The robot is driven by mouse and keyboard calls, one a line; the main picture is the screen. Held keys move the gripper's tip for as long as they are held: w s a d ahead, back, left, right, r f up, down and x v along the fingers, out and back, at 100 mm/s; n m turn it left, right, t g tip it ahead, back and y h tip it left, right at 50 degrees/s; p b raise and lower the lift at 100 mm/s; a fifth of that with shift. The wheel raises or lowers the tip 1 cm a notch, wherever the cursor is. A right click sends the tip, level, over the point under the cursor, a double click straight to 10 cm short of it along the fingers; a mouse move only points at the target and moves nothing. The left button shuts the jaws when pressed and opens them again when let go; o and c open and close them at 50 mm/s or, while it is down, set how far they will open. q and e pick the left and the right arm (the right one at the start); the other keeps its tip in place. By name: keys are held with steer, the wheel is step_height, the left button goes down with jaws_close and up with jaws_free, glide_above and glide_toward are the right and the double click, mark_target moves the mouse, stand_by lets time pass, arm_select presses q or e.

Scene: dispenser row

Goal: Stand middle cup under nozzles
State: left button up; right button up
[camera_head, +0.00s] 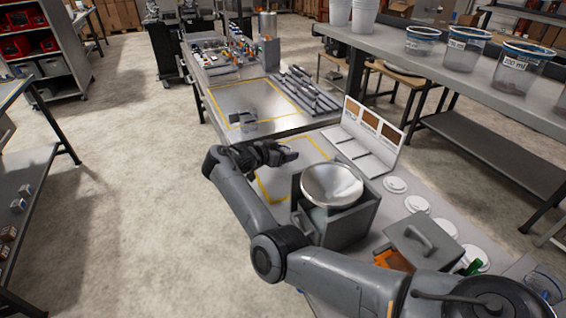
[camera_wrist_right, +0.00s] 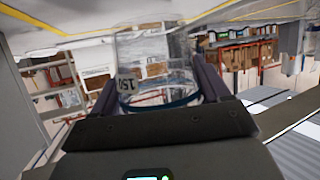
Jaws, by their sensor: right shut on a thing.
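In the right wrist view a clear cup (camera_wrist_right: 155,72) with a blue rim and a white label stands between the two fingers of my right gripper (camera_wrist_right: 160,88). The fingers touch its sides. The label shows upside down, as does the room in that view. In the head view my right gripper (camera_head: 288,154) is over the yellow-taped part of the near bench, and I cannot make out the held cup there. Three more clear cups with blue rims, a left one (camera_head: 422,42), a middle one (camera_head: 466,50) and a right one (camera_head: 517,68), stand on the shelf. I cannot identify any nozzles. My left gripper is not in view.
A grey box with a silver bowl (camera_head: 332,185) stands close to my right gripper. A white rack (camera_head: 375,130) is behind it. White round lids (camera_head: 417,204) and a handled grey lid (camera_head: 424,240) lie to the right. A small grey object (camera_head: 243,117) sits in the far taped area.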

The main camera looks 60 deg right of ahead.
steer(key=shift+f+b, duration=0.45)
steer(key=shift+f, duration=1.5)
steer(key=shift+f, duration=0.2)
steer(key=o, duration=1.1)
steer(key=shift+o, duration=0.2)
steer(key=shift+r, duration=0.1)
